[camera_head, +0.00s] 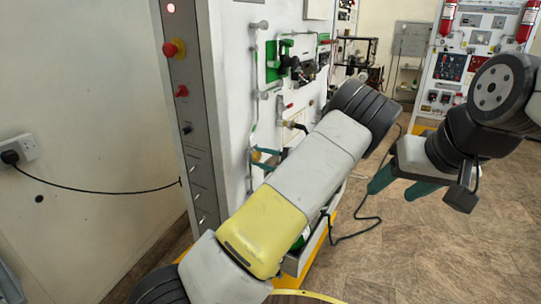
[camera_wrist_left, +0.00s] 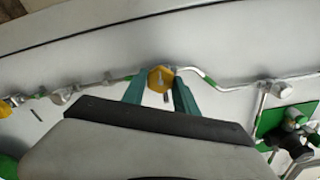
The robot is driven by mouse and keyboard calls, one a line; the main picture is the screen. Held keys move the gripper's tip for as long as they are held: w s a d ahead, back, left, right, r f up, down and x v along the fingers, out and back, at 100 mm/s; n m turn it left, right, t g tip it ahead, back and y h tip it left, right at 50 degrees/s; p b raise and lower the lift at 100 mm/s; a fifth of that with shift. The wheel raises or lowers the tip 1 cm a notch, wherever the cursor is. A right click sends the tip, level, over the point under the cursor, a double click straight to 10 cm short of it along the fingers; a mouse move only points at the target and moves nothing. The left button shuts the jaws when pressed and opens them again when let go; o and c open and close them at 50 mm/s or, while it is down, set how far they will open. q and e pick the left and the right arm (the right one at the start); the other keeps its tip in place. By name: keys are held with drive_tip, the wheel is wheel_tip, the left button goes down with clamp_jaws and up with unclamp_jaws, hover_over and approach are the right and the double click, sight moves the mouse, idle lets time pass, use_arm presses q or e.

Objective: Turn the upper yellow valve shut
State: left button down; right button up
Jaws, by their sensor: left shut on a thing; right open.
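The upper yellow valve (camera_wrist_left: 160,79) is a small yellow knob on a thin metal pipe along the white panel, seen in the left wrist view. My left gripper (camera_wrist_left: 160,95) has its two teal fingers on either side of this knob and is shut on it. In the head view my left gripper (camera_head: 265,160) reaches the panel's pipe, with only a bit of yellow showing between its fingers. A second yellow valve (camera_wrist_left: 5,108) is partly cut off at the left edge of the wrist view. My right gripper (camera_head: 401,187) is open and empty, away from the panel.
The white trainer cabinet (camera_head: 229,80) has green-backed fittings (camera_head: 280,60) above my left gripper. A black cable (camera_head: 100,191) runs from a wall socket to it. Another panel with red cylinders (camera_head: 447,17) stands behind my right arm. The floor (camera_head: 400,250) at right is clear.

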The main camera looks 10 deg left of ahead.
use_arm(q)
drive_tip(key=m, duration=0.4)
drive_tip(key=shift+d+f+m, duration=0.1)
drive_tip(key=shift+f+m, duration=0.05)
drive_tip(key=shift+m, duration=0.15)
drive_tip(key=m, duration=0.3)
drive_tip(key=shift+m, duration=0.4)
drive_tip(key=m, duration=0.4)
drive_tip(key=shift+s, duration=0.1)
drive_tip(key=shift+m, duration=1.8)
drive_tip(key=c, duration=0.9)
unclamp_jaws()
drive_tip(key=shift+c, duration=0.2)
